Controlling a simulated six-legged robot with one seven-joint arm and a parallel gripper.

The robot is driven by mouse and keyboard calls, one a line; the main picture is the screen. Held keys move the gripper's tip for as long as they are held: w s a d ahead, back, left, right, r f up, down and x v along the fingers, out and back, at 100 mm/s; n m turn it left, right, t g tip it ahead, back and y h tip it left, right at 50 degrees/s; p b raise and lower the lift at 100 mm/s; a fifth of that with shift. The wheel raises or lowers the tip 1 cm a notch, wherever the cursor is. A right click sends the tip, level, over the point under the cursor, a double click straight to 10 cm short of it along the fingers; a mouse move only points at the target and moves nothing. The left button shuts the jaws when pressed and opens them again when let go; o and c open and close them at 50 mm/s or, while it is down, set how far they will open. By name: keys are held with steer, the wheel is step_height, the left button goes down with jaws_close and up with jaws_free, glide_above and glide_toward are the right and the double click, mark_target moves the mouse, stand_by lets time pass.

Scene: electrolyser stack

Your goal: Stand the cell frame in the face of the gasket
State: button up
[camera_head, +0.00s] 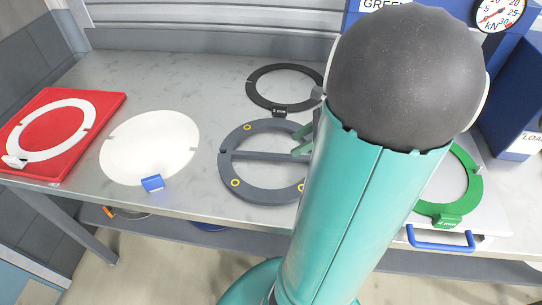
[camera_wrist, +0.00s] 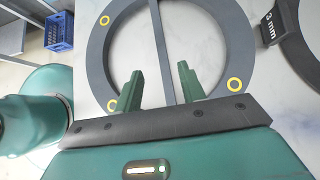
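The cell frame is most likely the dark grey ring (camera_head: 232,142) with a straight bar across it and yellow circles on its rim. It lies flat on the bench and fills much of the wrist view (camera_wrist: 98,52). My gripper (camera_head: 301,141) is at the ring's right side in the head view. In the wrist view my gripper (camera_wrist: 161,82) is open, with the bar (camera_wrist: 163,45) running between its two green fingers and touching neither visibly. A green ring (camera_head: 474,187) with a tab, possibly the gasket, lies on a pale plate at right, partly hidden by my arm.
A black ring (camera_head: 254,83) with a tab marked 3 mm lies behind the grey ring. A white disc (camera_head: 150,145) with a blue tab lies left of it. A red tray (camera_head: 110,103) holds a white ring. A dial gauge (camera_head: 499,12) stands at back right.

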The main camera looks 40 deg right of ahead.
mark_target(274, 155)
steer(key=x, duration=0.7)
steer(key=shift+w+a+f, duration=0.1)
steer(key=shift+w+f, duration=0.1)
steer(key=shift+w, duration=0.25)
jaws_close()
